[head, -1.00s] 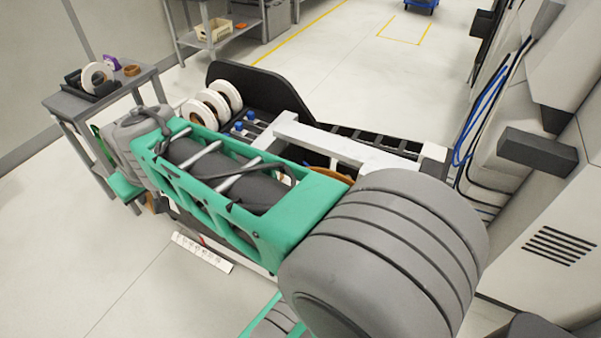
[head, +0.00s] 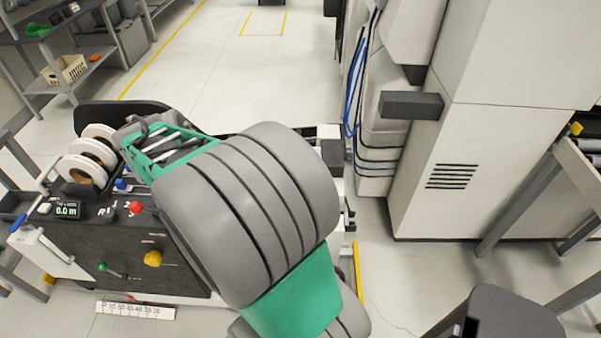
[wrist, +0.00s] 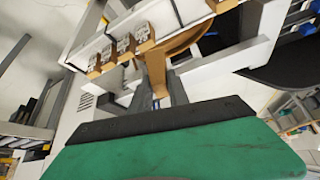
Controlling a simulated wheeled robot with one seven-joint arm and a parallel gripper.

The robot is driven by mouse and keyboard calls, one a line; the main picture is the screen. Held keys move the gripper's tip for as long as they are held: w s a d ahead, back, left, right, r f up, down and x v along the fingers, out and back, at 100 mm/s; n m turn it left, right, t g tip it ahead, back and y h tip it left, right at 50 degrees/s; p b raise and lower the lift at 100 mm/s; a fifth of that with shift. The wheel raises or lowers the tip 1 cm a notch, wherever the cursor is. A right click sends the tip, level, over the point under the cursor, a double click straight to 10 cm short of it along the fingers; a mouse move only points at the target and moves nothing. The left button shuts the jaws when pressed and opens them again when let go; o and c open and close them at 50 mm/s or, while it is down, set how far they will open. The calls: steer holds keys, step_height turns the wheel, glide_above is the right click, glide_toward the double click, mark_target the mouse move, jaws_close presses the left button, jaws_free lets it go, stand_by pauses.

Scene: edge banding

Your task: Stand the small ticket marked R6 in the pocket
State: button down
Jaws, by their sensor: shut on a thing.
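In the wrist view my gripper (wrist: 164,93) is shut on a small plain brown piece (wrist: 156,66), which stands up between the fingers. It looks like a card ticket, but I cannot read any mark on it. Just beyond it, several small brown tickets (wrist: 122,46) with dark printed marks stand in a row along a pale rail; their marks are too small to read. I cannot make out which place is the pocket. In the head view my arm covers the gripper and the ticket row.
A curved brown band (wrist: 188,38) lies close behind the held piece. In the head view the machine (head: 150,250) has a control panel with knobs and a display, and white rolls (head: 84,165) at its left. A tall cabinet (head: 490,160) stands right. Floor behind is clear.

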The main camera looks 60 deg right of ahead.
steer(key=s+d+f+m+g+y, duration=0.1)
steer(key=s+d+m+g, duration=0.1)
steer(key=s+d+m, duration=0.4)
steer(key=s+d+f+m+g+y, duration=0.15)
steer(key=s+m, duration=0.25)
steer(key=s, duration=0.4)
steer(key=s+d+m+g+y, duration=0.1)
steer(key=s+d+m+g, duration=0.25)
steer(key=s+m, duration=0.2)
steer(key=shift+n+h, duration=0.25)
steer(key=shift+n, duration=0.1)
steer(key=shift+s+d+f+b, duration=0.1)
steer(key=shift+f+b, duration=0.8)
steer(key=shift+f, duration=0.55)
steer(key=shift+s+d+f+b, duration=0.15)
steer(key=shift+f+b, duration=0.7)
steer(key=shift+f, duration=0.6)
steer(key=shift+s+d+f+b, duration=0.1)
steer(key=shift+f+b, duration=0.8)
steer(key=shift+f, duration=0.55)
steer(key=shift+f+b, duration=0.5)
steer(key=c, duration=1.2)
jaws_free()
steer(key=shift+o, duration=0.2)
steer(key=shift+w+r, duration=0.1)
steer(key=shift+r, duration=0.05)
